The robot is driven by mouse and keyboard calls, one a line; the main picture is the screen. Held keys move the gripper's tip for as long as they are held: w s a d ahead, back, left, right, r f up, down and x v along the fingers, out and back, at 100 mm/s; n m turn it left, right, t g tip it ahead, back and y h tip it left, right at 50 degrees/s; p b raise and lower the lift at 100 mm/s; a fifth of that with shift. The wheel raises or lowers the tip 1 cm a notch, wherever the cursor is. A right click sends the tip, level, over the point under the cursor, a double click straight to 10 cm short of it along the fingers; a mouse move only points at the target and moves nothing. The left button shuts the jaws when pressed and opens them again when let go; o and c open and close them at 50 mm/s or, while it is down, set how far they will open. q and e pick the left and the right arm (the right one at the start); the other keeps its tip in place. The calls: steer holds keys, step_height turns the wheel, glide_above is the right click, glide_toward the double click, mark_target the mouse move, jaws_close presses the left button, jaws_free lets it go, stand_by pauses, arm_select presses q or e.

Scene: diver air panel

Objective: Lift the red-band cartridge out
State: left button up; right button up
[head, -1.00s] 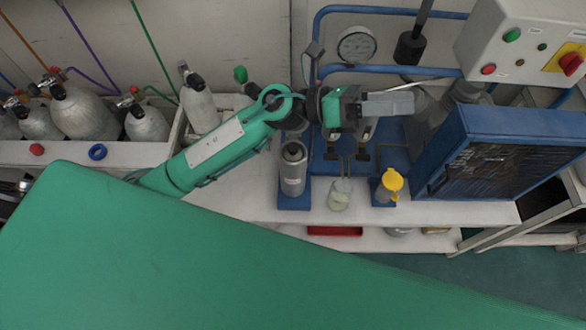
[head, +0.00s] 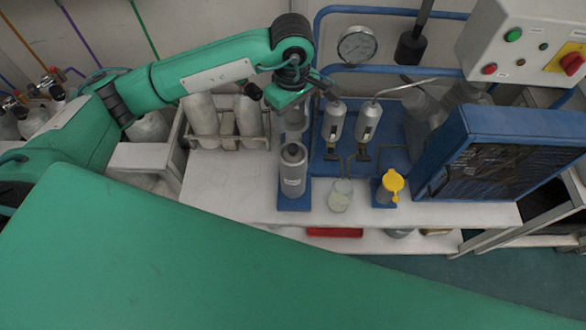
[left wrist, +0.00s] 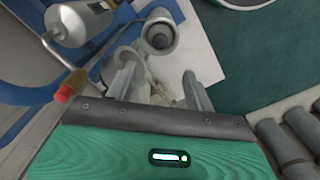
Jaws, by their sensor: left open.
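No red band shows clearly on any cartridge in these views. A grey upright canister (head: 293,172) with a dark top and a small reddish-marked label stands on a blue base at the bench front. My left gripper (head: 297,122) points down just behind and above it in the head view, partly hidden by its own wrist. In the left wrist view its two fingers (left wrist: 158,88) are apart with nothing gripped. Beyond them is a round-topped grey cylinder (left wrist: 160,32). Two silver housings (head: 335,121) (head: 368,121) hang on the blue panel. My right gripper is not in view.
A clear jar (head: 340,196) and a yellow-capped container (head: 390,186) stand to the canister's right. Grey tanks (head: 202,118) stand in a rack at left. A red-tipped lever (left wrist: 66,92) is close to the left finger.

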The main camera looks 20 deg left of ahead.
arm_select(q)
steer(key=p, duration=0.1)
glide_above(293, 147)
step_height(293, 147, down, 7)
steer(key=shift+f+p, duration=0.65)
steer(key=shift+f, duration=1.75)
steer(key=shift+c, duration=0.6)
jaws_close()
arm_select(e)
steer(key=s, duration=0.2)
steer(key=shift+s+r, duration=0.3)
